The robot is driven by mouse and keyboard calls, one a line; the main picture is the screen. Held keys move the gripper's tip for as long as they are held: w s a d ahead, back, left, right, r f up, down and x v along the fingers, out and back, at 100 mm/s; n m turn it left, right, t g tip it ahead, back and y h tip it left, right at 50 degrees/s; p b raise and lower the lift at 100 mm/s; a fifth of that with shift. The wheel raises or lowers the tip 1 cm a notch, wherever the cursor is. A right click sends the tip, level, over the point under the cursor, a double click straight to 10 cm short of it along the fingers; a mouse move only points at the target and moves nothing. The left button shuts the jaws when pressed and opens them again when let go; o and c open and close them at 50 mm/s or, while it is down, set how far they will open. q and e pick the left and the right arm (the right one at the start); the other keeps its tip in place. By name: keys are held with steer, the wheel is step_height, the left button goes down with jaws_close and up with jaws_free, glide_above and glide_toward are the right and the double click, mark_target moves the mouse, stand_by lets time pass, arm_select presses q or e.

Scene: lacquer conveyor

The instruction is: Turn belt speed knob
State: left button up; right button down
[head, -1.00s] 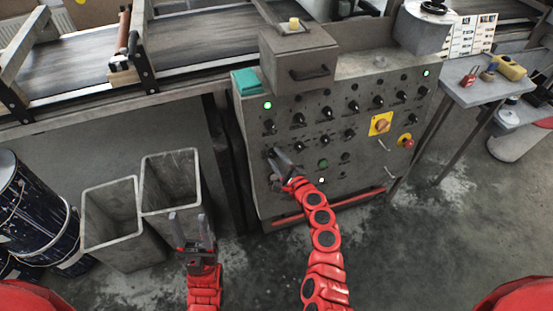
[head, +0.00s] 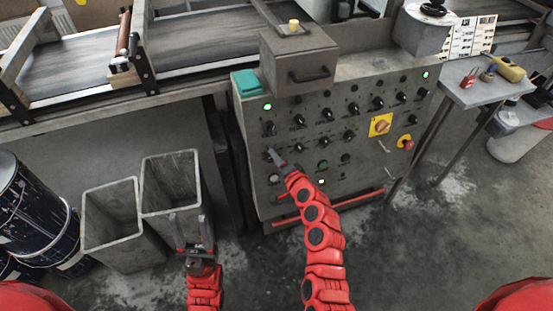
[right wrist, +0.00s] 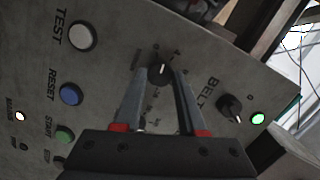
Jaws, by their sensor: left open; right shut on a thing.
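The grey control panel (head: 355,110) carries rows of black knobs. My right gripper (head: 270,153) is at a knob low in the panel's left column. In the right wrist view this black knob (right wrist: 160,72) sits between my two fingertips, shut on it, with a white pointer mark showing. Its own label is too faint to read. Another knob (right wrist: 230,106) sits to the right, with the word BELT between the two. In the head view the held knob is mostly hidden by the fingers. My left gripper (head: 192,232) is open and empty, low in front of the bins.
Two grey bins (head: 112,212) and a dark drum (head: 40,215) stand at the left. The conveyor (head: 195,45) runs behind. A red stop button (head: 405,142) and yellow-plated switch (head: 380,124) are on the panel's right. A side table (head: 478,92) holds small items.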

steer(key=n+h, duration=0.1)
steer(key=n, duration=0.3)
steer(key=shift+a+n, duration=0.1)
steer(key=shift+n, duration=0.3)
steer(key=shift+s, duration=0.1)
stand_by(0.3)
steer(key=shift+c, duration=2.4)
jaws_free()
steer(key=v, duration=1.7)
steer(key=shift+r, duration=0.25)
steer(key=shift+s, duration=0.1)
